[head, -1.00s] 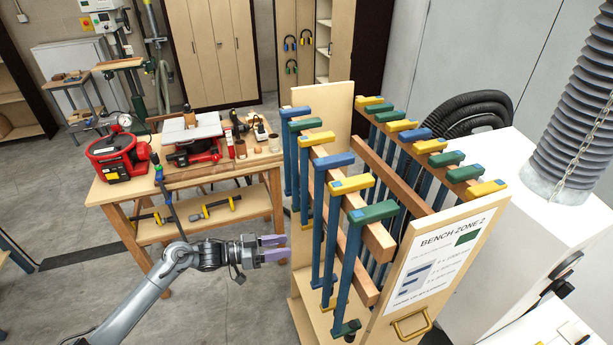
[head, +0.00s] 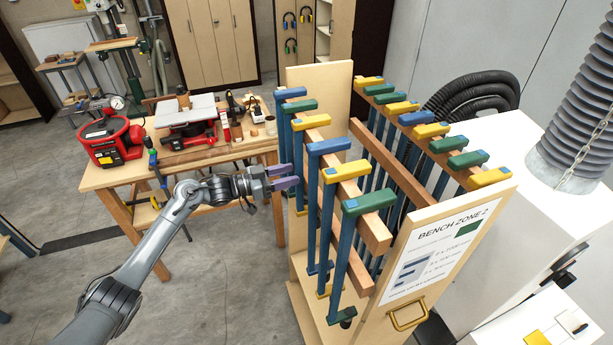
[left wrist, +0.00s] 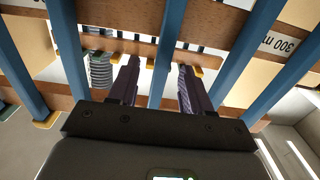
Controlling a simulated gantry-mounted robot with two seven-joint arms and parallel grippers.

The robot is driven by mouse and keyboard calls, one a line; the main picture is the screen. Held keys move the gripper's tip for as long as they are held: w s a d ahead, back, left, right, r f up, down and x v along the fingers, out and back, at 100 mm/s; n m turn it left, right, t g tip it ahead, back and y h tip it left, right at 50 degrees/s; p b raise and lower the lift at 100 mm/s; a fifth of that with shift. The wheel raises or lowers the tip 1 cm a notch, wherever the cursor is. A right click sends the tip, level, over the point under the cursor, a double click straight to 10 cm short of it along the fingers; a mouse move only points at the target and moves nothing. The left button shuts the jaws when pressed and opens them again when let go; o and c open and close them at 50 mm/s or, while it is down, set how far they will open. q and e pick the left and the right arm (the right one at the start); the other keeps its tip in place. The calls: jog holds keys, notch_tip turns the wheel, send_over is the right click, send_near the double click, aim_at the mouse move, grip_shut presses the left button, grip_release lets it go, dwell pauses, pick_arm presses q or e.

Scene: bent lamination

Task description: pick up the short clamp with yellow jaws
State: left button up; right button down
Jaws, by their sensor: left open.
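Two clamps with yellow jaws hang in the rack's near row: one farther back (head: 311,121) and one nearer the front (head: 345,171). Both have blue bars, and I cannot tell for sure which is short. My left gripper (head: 292,177) is open and empty beside the left side of the rack, its fingers pointing at the hanging bars. In the left wrist view, a blue bar (left wrist: 168,45) shows between the two open fingers (left wrist: 158,66); its jaws are hidden there, and I cannot tell whether it is within their reach. My right gripper is not in view.
Blue- and green-jawed clamps (head: 328,146) hang close by in the same row, with narrow gaps. A second row (head: 430,130) hangs behind. The rack's end panel (head: 440,245) carries a sign. A workbench (head: 115,178) with tools stands left; floor between is clear.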

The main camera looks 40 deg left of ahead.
aim_at(300, 170)
pick_arm(q)
jog(key=x, duration=0.1)
jog(key=p+x, duration=0.1)
jog(key=x, duration=0.2)
jog(key=shift+w+a+r+p, duration=0.1)
jog(key=shift+w+r+p, duration=0.05)
jog(key=shift+r+p, duration=0.15)
jog(key=shift+w+d+f, duration=0.2)
jog(key=shift+w+d, duration=0.05)
jog(key=shift+w, duration=0.05)
jog(key=c, duration=0.9)
jog(key=shift+r, duration=0.15)
grip_shut()
jog(key=shift+r, duration=0.1)
